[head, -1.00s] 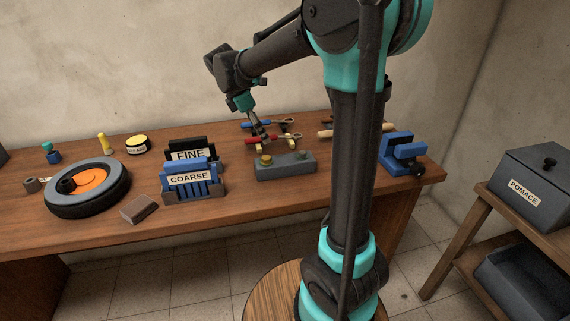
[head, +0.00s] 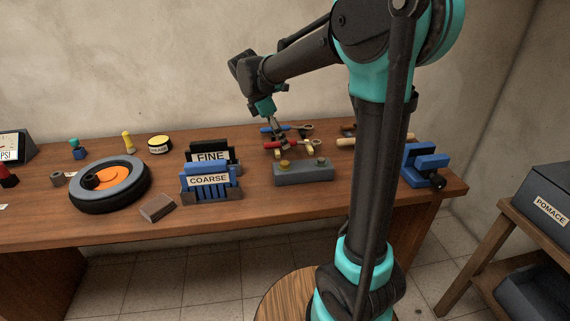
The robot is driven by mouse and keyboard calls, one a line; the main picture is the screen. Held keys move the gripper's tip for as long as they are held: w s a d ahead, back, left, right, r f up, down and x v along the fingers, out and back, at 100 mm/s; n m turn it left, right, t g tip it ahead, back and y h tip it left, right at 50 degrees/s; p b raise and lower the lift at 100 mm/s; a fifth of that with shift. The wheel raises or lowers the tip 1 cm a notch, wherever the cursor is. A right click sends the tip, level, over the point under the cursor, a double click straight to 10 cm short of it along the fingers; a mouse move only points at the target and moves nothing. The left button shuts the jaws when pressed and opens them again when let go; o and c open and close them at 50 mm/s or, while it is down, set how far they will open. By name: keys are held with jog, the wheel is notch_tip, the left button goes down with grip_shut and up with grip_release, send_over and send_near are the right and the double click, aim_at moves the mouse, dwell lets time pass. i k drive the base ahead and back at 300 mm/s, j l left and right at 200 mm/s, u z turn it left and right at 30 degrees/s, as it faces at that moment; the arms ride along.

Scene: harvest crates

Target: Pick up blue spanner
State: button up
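A spanner with a blue handle (head: 286,128) and a metal ring end lies at the back of the wooden bench, in the middle of the head view. My gripper (head: 277,128) points down at the handle, its fingertips close over or touching it. The fingers are small and partly merge with the tools behind, so I cannot tell whether they are open or closed. A red-handled tool (head: 279,144) lies just in front of the spanner.
A blue vise (head: 425,163) sits at the bench's right end. File racks marked FINE (head: 211,157) and COARSE (head: 209,181) stand left. Open bench (head: 120,227) lies along the front edge.

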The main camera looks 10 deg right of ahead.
aim_at(266, 129)
jog(key=i+j+z, duration=0.15)
jog(key=j, duration=0.15)
jog(key=i+j+z, duration=0.1)
jog(key=j, duration=0.25)
jog(key=i+j+z, duration=0.15)
jog(key=j, duration=0.2)
jog(key=i+j+z, duration=0.15)
jog(key=j, duration=0.2)
